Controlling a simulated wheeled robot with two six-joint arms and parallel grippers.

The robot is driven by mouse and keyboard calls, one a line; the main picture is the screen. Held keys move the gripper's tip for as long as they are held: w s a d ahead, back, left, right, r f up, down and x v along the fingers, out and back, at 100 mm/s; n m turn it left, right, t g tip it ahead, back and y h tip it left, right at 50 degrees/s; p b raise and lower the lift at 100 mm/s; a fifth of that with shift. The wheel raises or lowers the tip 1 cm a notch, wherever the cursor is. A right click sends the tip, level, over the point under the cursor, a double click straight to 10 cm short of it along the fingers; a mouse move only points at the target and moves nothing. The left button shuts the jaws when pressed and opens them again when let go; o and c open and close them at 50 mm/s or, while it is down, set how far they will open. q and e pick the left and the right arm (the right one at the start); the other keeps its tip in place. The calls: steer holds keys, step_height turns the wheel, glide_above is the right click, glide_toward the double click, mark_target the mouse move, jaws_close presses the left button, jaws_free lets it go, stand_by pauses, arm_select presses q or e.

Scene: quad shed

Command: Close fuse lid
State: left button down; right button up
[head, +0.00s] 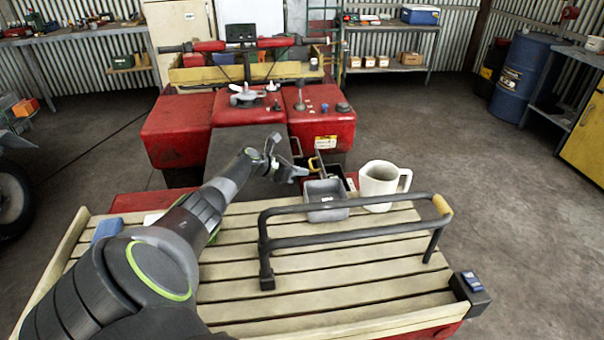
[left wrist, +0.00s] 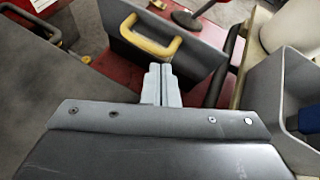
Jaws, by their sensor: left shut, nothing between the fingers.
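The fuse lid (left wrist: 198,52) appears as a dark grey panel with a yellow handle (left wrist: 150,38) in the left wrist view. It seems to stand raised, though its hinge is hidden. In the head view the yellow handle (head: 312,164) shows small, just behind my left gripper (head: 302,172). My left gripper is shut and empty. In the left wrist view its fingertips (left wrist: 158,72) overlap the panel just below the handle; I cannot tell whether they touch it. My right gripper is not in view.
A grey tray (head: 326,190) and a white mug (head: 380,184) stand close to the right of my left gripper. A black rail (head: 350,240) rises above the slatted wooden rack (head: 330,292). The red quad body (head: 325,130) is behind. Open floor lies at the right.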

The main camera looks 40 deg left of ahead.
arm_select(q)
steer(key=shift+w+d+f, duration=0.2)
steer(key=shift+w, duration=0.2)
steer(key=shift+r, duration=0.1)
steer(key=shift+w+d+r+g+p, duration=0.2)
steer(key=shift+g+p, duration=0.1)
steer(key=shift+p, duration=0.4)
